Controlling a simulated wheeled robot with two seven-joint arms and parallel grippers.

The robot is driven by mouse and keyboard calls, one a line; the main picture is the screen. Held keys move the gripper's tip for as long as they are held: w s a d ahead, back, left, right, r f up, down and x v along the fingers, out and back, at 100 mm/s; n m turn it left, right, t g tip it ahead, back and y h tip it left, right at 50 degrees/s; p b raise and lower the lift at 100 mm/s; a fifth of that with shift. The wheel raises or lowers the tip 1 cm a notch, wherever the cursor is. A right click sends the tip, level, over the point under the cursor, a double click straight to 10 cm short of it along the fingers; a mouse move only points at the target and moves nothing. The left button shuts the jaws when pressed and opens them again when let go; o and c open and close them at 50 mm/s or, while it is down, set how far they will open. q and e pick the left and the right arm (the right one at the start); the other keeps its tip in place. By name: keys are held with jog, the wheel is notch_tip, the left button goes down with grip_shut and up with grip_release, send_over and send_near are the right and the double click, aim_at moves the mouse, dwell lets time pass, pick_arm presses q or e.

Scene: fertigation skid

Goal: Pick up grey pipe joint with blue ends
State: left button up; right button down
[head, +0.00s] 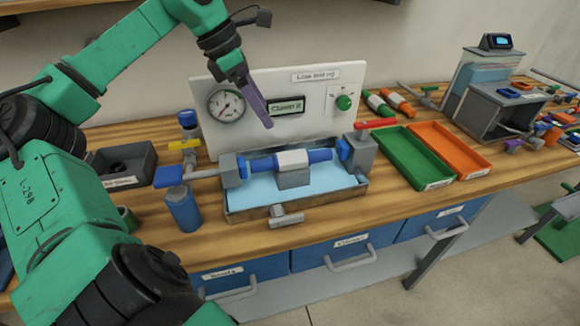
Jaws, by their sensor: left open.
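The grey pipe joint with blue ends (291,159) lies level across the open water tray (240,217) of the leak test rig, above a grey block. Blue fittings stand at both of its ends. My left gripper (267,123) is open, with its purple fingers pointing down in front of the white panel, above the joint and a little to its left in the picture. The fingers overlap edge-on, so the gap between them is hard to see. My right gripper is not in view.
The white panel (305,108) with a gauge (226,106) stands behind the tray. A yellow-handled valve (184,144) and blue cylinder (184,210) are left. Green (437,183) and orange (483,169) trays lie right. A dark bin (143,160) sits far left.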

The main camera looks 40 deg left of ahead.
pick_arm(q)
send_over(284, 154)
jog(key=s+a, duration=0.1)
jog(key=s, duration=0.1)
notch_tip(284, 154, down, 6)
jog(key=shift+a+f, duration=0.1)
jog(key=shift+a, duration=0.05)
jog(key=p+x, duration=0.1)
jog(key=x, duration=0.5)
jog(key=shift+s+f, duration=0.1)
jog(key=shift+f, duration=0.55)
jog(key=shift+c, duration=0.3)
jog(key=c, duration=0.5)
grip_shut()
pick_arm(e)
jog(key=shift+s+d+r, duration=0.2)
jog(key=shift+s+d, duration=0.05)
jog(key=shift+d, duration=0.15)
